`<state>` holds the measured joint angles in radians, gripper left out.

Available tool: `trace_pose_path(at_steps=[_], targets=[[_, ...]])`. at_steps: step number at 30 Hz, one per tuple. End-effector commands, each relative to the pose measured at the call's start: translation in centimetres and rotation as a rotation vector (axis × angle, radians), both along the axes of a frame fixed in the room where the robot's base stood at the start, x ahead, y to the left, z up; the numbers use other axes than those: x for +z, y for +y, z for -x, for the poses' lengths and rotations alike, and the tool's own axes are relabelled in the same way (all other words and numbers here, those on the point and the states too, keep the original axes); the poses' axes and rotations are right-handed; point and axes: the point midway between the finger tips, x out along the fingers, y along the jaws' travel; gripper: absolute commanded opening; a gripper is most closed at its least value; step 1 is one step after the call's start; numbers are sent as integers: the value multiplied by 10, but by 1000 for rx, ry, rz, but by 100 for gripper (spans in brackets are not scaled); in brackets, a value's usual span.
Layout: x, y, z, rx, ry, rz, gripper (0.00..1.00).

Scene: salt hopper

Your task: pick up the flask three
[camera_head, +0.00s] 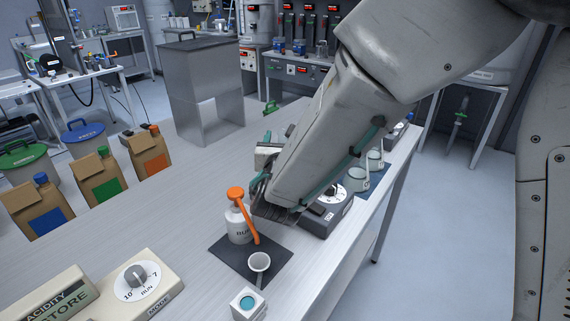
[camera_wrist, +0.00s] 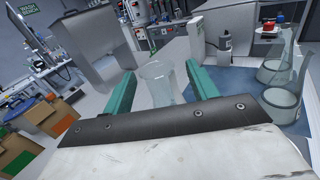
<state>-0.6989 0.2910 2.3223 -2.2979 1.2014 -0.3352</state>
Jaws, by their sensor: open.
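In the wrist view my gripper (camera_wrist: 161,78) is open, with one teal finger on each side of a clear glass flask (camera_wrist: 158,88). The flask stands upright between the fingers, with some gap visible beside it. I cannot read a label on it, so I cannot confirm its number. Two more clear glass vessels, a nearer one (camera_wrist: 282,102) and a farther one (camera_wrist: 280,60), stand to the right on a blue mat (camera_wrist: 235,82). In the head view my gripper (camera_head: 278,137) is partly hidden by my arm, and the flask between the fingers cannot be made out.
A dark dial unit (camera_head: 325,217) sits under my forearm. Glass vessels (camera_head: 375,159) stand right of it.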

Motion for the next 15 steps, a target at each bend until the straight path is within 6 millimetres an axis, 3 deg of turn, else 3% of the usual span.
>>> trace_pose_path(at_steps=[5,13,15], targets=[[0,-2,-21,-2,1,0,58],[0,-3,-24,-2,0,-1,58],[0,-3,-24,-2,0,-1,39]])
